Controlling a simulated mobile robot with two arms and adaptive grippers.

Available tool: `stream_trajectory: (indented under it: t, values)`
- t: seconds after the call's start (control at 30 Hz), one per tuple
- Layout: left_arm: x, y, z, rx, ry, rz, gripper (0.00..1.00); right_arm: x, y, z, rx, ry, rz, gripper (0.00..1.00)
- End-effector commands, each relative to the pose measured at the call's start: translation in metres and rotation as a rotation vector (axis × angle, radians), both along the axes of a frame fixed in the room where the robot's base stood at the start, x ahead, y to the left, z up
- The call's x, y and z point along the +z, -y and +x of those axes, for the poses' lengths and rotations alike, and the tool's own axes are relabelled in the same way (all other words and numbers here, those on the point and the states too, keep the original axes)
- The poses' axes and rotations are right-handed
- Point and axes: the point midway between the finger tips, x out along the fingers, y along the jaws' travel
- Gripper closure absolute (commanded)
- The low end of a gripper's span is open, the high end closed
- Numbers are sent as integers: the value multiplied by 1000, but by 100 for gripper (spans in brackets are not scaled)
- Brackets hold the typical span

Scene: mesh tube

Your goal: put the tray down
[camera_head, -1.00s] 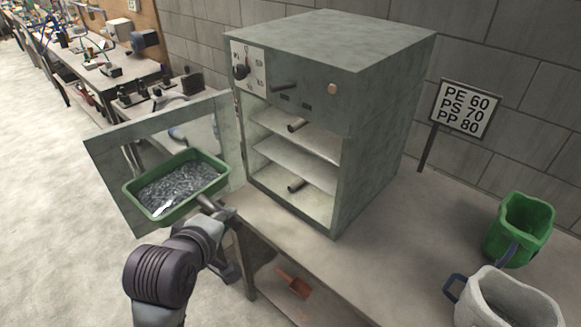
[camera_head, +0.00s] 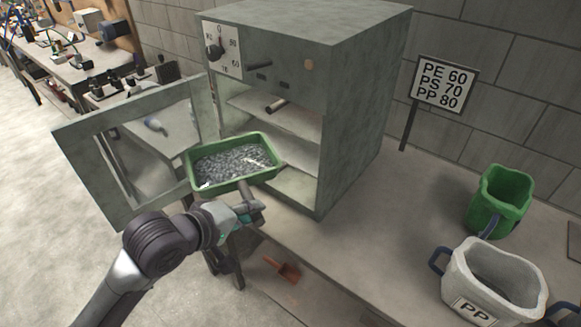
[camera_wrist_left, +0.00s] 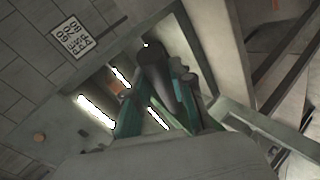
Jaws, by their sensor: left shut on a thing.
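The green tray (camera_head: 240,182), filled with grey flakes, is held up in front of the open grey oven (camera_head: 363,115), at the left of the oven's opening in the head view. It looks roughly level. My left gripper (camera_head: 246,200) is shut on the tray's handle, on the near side of the tray. In the left wrist view a dark round handle (camera_wrist_left: 154,68) lies between the fingers. The worktop (camera_head: 380,235) spreads before and right of the oven; the tray is above its left end. My right gripper is in neither view.
The oven door (camera_head: 90,165) stands open at the left, close to the tray. Another handle (camera_head: 277,105) sticks out of the oven's upper shelf. A green bucket (camera_head: 497,205), a pale PP bucket (camera_head: 490,285) and a sign (camera_head: 444,84) stand right. The worktop between is clear.

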Motion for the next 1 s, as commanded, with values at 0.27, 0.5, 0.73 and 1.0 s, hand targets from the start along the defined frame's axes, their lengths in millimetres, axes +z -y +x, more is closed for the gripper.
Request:
stream_trajectory:
  t: [0.27,0.5,0.73,1.0]
  values:
    - [6,30,41,-1,8,-1,100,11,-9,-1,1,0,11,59]
    - [6,65,89,-1,8,1,100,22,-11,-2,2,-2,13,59]
    - [4,89,123,0,7,0,100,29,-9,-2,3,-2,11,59]
    - [-5,96,134,0,2,3,100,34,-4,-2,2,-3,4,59]
